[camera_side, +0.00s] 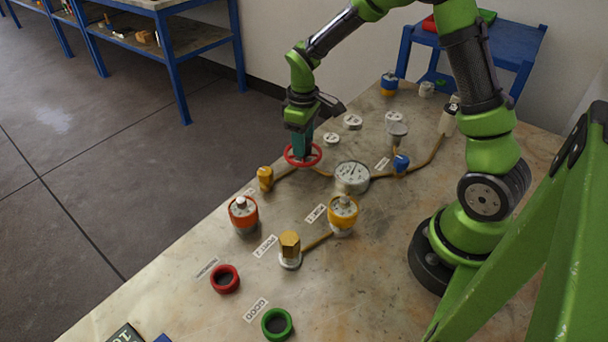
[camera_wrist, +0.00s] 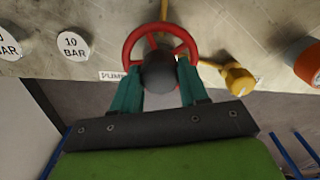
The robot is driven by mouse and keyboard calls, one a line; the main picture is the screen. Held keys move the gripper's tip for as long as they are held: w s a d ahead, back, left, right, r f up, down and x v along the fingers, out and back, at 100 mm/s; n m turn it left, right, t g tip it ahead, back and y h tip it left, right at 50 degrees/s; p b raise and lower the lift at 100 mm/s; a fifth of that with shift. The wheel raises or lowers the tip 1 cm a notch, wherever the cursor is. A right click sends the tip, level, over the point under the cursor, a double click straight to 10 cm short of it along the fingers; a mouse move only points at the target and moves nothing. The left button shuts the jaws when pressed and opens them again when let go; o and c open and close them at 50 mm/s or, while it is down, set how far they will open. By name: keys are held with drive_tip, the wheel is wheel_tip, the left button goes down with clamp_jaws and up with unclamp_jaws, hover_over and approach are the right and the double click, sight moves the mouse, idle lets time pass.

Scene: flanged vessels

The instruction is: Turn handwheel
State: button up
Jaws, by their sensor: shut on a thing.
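The red handwheel (camera_side: 303,155) stands near the table's far left edge, on a brown pipe line. In the wrist view, the handwheel (camera_wrist: 142,48) shows its red rim, spokes and dark round hub (camera_wrist: 159,72). My gripper (camera_side: 303,148) points down onto the wheel from above. In the wrist view, the teal fingers of my gripper (camera_wrist: 160,82) stand on both sides of the dark hub and are shut on it. The fingers reach inside or over the red rim; the exact contact points are partly hidden.
A white dial gauge (camera_side: 352,177) stands close right of the wheel. A yellow fitting (camera_side: 265,178) is close to its left. White round "10 BAR" disc (camera_wrist: 73,44) lies nearby. Red-orange vessel (camera_side: 243,214) and yellow vessel (camera_side: 343,212) stand nearer. The table edge drops off just beyond the wheel.

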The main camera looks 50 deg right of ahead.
drive_tip(key=m, duration=0.5)
drive_tip(key=shift+m, duration=0.4)
drive_tip(key=shift+r, duration=0.1)
drive_tip(key=o, duration=1.1)
drive_tip(key=shift+c, duration=0.2)
wheel_tip(320, 180, up, 17)
